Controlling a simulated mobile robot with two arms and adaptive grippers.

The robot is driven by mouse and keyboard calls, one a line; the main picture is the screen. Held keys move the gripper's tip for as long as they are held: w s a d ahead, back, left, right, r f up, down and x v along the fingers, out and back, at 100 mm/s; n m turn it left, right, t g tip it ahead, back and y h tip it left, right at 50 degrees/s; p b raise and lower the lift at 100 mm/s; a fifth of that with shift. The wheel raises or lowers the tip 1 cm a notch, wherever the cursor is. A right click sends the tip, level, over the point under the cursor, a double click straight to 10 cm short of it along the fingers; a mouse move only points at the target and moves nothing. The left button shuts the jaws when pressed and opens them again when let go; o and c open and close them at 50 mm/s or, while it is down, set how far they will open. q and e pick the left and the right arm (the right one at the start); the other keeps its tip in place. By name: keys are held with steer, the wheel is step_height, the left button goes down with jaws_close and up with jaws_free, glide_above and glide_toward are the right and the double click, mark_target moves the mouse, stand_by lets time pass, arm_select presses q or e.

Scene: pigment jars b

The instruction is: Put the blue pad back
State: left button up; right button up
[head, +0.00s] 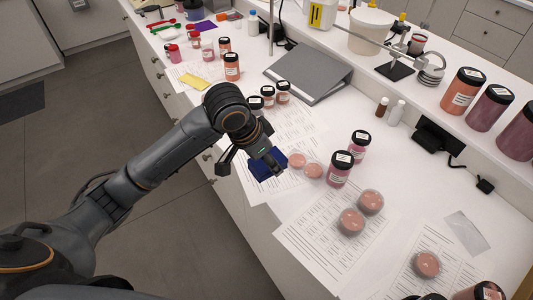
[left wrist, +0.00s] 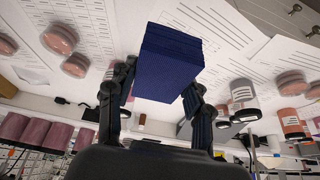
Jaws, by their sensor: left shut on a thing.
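The blue pad (head: 263,166) is a thick dark-blue block held in my left gripper (head: 268,158), over printed sheets near the counter's front edge. In the left wrist view the pad (left wrist: 170,62) sits between the two fingers of my left gripper (left wrist: 160,92), which are shut on its sides. In the head view the gripper partly covers the pad. Whether the pad touches the sheet below cannot be told. My right gripper is not in view.
Clear dishes of pink powder (head: 314,170) and pink jars (head: 340,169) stand just right of the pad. Small dark-lidded jars (head: 283,92) and a grey sloped board (head: 308,72) are behind.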

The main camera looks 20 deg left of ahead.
arm_select(q)
steer(key=w+f, duration=0.2)
steer(key=w, duration=0.1)
steer(key=w+a+f+p, duration=0.1)
steer(key=w+f, duration=0.2)
steer(key=w+a+f+p, duration=0.1)
steer(key=w+f, duration=0.1)
steer(key=w, duration=0.1)
steer(key=shift+w+a+f, duration=0.25)
steer(key=shift+w, duration=0.05)
steer(key=shift+w+a+f, duration=0.1)
steer(key=shift+w+f, duration=0.25)
steer(key=shift+f, duration=0.1)
step_height(320, 180, down, 2)
steer(key=shift+f+p, duration=0.15)
steer(key=shift+p, duration=0.75)
steer(key=shift+f, duration=0.35)
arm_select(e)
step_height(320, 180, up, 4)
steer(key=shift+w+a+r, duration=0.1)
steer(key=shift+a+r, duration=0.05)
arm_select(q)
steer(key=shift+f, duration=0.2)
steer(key=o, duration=1.1)
